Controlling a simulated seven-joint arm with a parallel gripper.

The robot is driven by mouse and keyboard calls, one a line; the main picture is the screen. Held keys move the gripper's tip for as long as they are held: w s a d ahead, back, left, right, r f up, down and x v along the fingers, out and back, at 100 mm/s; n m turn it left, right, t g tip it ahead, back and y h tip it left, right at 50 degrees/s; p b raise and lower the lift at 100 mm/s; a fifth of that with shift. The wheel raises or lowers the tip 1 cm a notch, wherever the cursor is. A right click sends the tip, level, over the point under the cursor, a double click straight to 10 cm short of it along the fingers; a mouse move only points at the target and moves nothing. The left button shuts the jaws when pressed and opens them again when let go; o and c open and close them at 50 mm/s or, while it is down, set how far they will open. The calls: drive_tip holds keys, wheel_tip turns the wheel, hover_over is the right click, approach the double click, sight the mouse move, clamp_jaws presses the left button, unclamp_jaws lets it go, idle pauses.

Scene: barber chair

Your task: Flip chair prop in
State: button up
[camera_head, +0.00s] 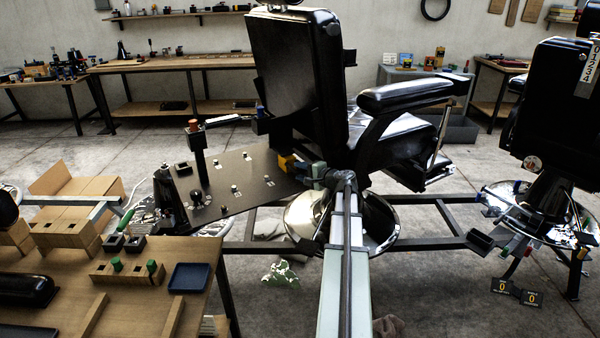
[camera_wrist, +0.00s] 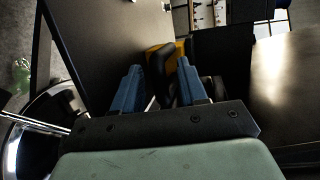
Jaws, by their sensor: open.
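The black barber chair (camera_head: 295,75) stands in the middle of the head view with its back towards me. A small yellow and black part (camera_head: 287,163) sits low behind its backrest, at the edge of a dark metal plate. It also shows in the wrist view as a black piece (camera_wrist: 158,57) with yellow behind it. I cannot tell for sure whether this is the chair prop. My gripper (camera_wrist: 160,82) has its two blue fingers apart, with the black piece ahead of and between them. I cannot tell whether they touch it. In the head view my gripper (camera_head: 313,170) is small and partly hidden.
The dark plate (camera_head: 235,188) with posts and knobs lies left of my gripper. A wooden bench (camera_head: 60,300) with a blue tray (camera_head: 190,277) stands at the front left. A second chair (camera_head: 560,110) is at the right. Open floor shows between the chairs.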

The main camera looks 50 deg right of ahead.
drive_tip(key=v, duration=1.2)
drive_tip(key=shift+s, duration=0.4)
